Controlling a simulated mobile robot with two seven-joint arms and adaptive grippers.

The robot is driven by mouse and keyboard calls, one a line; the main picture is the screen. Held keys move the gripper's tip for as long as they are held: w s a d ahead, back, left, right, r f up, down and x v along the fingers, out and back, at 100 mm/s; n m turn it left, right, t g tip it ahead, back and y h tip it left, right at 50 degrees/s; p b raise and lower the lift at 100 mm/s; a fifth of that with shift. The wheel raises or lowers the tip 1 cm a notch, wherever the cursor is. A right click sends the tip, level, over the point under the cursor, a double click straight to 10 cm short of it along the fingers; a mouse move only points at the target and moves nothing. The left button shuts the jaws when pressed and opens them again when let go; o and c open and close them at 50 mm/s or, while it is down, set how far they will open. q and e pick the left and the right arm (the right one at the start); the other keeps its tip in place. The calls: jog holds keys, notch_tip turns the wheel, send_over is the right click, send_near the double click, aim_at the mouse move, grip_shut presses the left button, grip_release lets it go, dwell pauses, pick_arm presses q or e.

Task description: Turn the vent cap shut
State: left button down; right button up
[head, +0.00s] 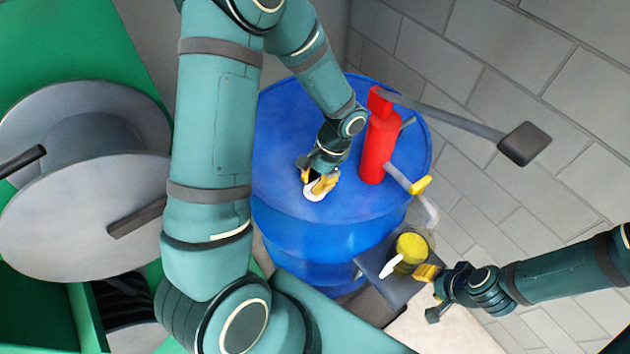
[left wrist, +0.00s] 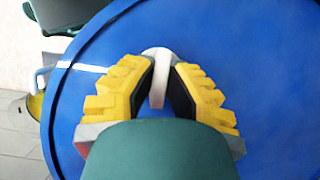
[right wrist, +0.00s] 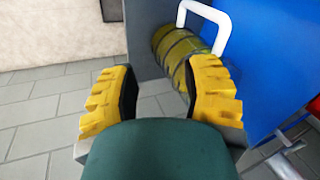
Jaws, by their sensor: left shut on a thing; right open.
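The white vent cap (head: 314,195) sits on top of the blue drum (head: 300,235), with an upright grip bar that shows in the left wrist view (left wrist: 158,80). My left gripper (head: 321,183) comes down on the cap from above and is shut on its bar, with one yellow finger on each side. The fingers hide part of the cap. My right gripper (head: 428,272) is open and empty, beside a yellow jug with a white handle (head: 410,250). In the right wrist view, the jug (right wrist: 172,50) is ahead and its handle (right wrist: 222,22) stands toward the drum.
A red hand pump (head: 378,145) with a long dark-ended lever (head: 525,143) stands on the drum, right of my left gripper. The jug stands on a dark shelf (head: 375,268). Grey reels (head: 85,180) and a green frame are at left. A block wall is at right.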

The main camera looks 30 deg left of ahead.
dwell(0.4)
pick_arm(q)
jog(key=c, duration=1)
grip_release()
jog(key=v, duration=0.7)
jog(key=shift+r, duration=0.2)
